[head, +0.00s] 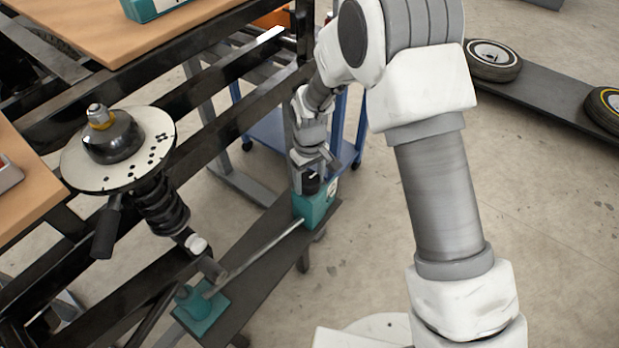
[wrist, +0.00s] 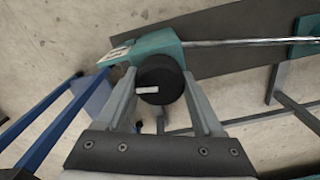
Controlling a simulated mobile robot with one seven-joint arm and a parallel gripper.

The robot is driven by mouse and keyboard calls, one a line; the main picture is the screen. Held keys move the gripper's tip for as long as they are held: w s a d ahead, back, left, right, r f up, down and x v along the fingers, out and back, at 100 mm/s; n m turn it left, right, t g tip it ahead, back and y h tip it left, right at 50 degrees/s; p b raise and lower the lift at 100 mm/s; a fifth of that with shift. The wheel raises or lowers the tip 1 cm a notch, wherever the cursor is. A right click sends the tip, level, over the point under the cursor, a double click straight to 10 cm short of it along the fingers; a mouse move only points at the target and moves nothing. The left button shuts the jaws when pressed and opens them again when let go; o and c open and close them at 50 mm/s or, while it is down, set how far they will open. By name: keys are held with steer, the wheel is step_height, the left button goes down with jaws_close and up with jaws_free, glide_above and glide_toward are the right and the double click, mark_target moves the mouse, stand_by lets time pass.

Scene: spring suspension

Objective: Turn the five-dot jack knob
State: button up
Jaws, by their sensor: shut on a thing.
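A black round knob (head: 311,185) sits on the teal jack block (head: 318,207) at the far end of the dark plank. My gripper (head: 312,168) comes down on it from above. In the wrist view the knob (wrist: 160,79) lies between my two fingers (wrist: 160,88), which are shut on its sides. A white pointer line on its face lies nearly level. The teal block (wrist: 150,46) has a pale label (wrist: 116,53), but its dots are too small to read. A metal rod (head: 262,249) runs from this block to a second teal block (head: 201,306).
A spring strut (head: 164,205) with a round dotted plate (head: 145,172) stands at left by the black frame. A blue cart (head: 268,128) is behind my gripper. Wheels (head: 493,60) lie on a dark board at upper right. Open concrete floor lies right of the plank.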

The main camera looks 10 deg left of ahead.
mark_target(309, 179)
steer(key=m, duration=0.4)
steer(key=shift+r+m+p, duration=0.1)
steer(key=shift+m+p, duration=0.2)
steer(key=shift+p, duration=0.1)
steer(key=m+p, duration=0.1)
steer(key=m, duration=0.3)
steer(key=shift+m, duration=0.3)
steer(key=m+p, duration=0.1)
steer(key=m, duration=0.3)
steer(key=shift+p, duration=0.4)
steer(key=shift+m+p, duration=0.75)
steer(key=shift+m, duration=1.65)
steer(key=o, duration=1.4)
step_height(309, 179, up, 17)
steer(key=p, duration=0.3)
steer(key=shift+r+p, duration=0.15)
steer(key=shift+p, duration=0.25)
